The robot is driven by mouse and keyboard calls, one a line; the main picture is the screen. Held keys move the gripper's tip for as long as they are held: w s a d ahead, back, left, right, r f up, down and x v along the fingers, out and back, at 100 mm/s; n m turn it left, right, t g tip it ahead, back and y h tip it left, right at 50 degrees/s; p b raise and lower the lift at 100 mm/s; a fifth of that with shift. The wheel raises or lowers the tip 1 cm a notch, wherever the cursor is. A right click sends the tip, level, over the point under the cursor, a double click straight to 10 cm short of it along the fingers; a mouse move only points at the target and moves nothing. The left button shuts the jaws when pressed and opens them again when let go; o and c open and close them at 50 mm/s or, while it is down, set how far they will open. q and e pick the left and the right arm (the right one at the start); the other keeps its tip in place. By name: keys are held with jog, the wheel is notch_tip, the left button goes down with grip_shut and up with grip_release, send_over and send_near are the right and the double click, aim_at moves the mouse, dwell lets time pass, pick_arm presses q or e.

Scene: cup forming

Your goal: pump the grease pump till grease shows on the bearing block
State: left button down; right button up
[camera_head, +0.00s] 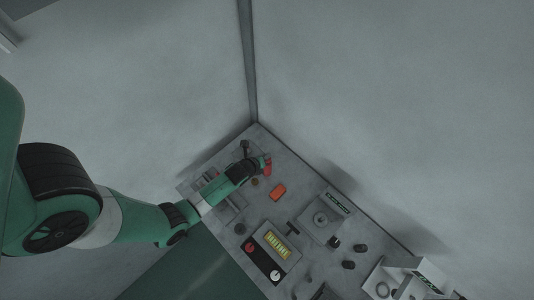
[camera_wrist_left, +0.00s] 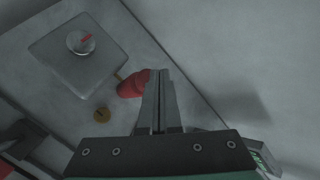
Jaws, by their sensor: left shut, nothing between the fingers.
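My left gripper (camera_head: 257,162) is shut and empty at the far end of the table. In the left wrist view its fingertips (camera_wrist_left: 160,76) are together just right of a red rounded part (camera_wrist_left: 132,84), partly behind the fingers; I cannot tell whether they touch. The red part also shows in the head view (camera_head: 267,167). It may belong to the grease pump. A grey block (camera_wrist_left: 60,58) with a round face and red mark (camera_wrist_left: 82,42) stands beside it; I cannot tell whether this is the bearing block. A small brass disc (camera_wrist_left: 102,114) lies nearby. No grease is discernible. My right gripper is not in view.
An orange block (camera_head: 278,192) lies on the grey table near the gripper. Dark knobs (camera_head: 348,265) and white equipment (camera_head: 428,270) are at the lower right. Walls rise behind the table.

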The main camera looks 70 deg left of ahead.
pick_arm(q)
jog(key=shift+f, duration=0.25)
jog(key=shift+f+b, duration=1.1)
jog(key=shift+f, duration=0.15)
dwell(1.0)
jog(key=shift+r+p, duration=1.65)
jog(key=shift+p, duration=0.15)
notch_tip(320, 180, up, 5)
jog(key=p, duration=0.5)
jog(key=shift+r, duration=0.1)
